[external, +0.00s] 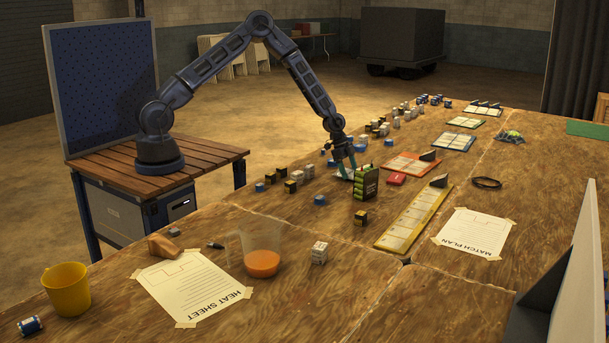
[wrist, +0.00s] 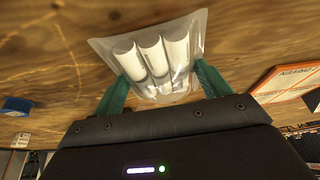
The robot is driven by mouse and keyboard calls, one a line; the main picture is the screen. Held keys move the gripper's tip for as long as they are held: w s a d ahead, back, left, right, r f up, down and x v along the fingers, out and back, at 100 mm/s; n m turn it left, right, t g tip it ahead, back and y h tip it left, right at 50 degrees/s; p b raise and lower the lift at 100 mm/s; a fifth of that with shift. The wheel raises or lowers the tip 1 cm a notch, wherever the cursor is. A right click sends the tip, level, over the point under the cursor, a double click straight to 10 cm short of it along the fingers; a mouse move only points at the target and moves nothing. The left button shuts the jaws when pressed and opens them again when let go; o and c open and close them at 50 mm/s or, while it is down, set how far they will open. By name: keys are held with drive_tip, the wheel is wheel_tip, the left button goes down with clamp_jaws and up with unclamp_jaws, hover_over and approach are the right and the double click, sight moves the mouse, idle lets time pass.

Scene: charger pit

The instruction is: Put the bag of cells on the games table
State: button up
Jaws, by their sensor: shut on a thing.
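The bag of cells (wrist: 155,60) is a clear pouch with white cylinders inside. My gripper (wrist: 155,92) is shut on it, with a green finger on each side of the pouch. In the external view my gripper (external: 345,162) is low over the big wooden table (external: 330,225), and the pale bag (external: 346,175) shows just below it, partly hidden behind a green and black pack (external: 366,183). I cannot tell whether the bag touches the wood. No label shows which table is the games table.
Several small blocks line the left edge. A jug with orange liquid (external: 262,262) and a yellow cup (external: 66,290) stand nearer. A coiled black ring (external: 487,183) lies right.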

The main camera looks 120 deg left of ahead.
drive_tip(key=o, duration=1.2)
drive_tip(key=shift+o, duration=0.2)
drive_tip(key=v, duration=1.2)
drive_tip(key=shift+r, duration=0.1)
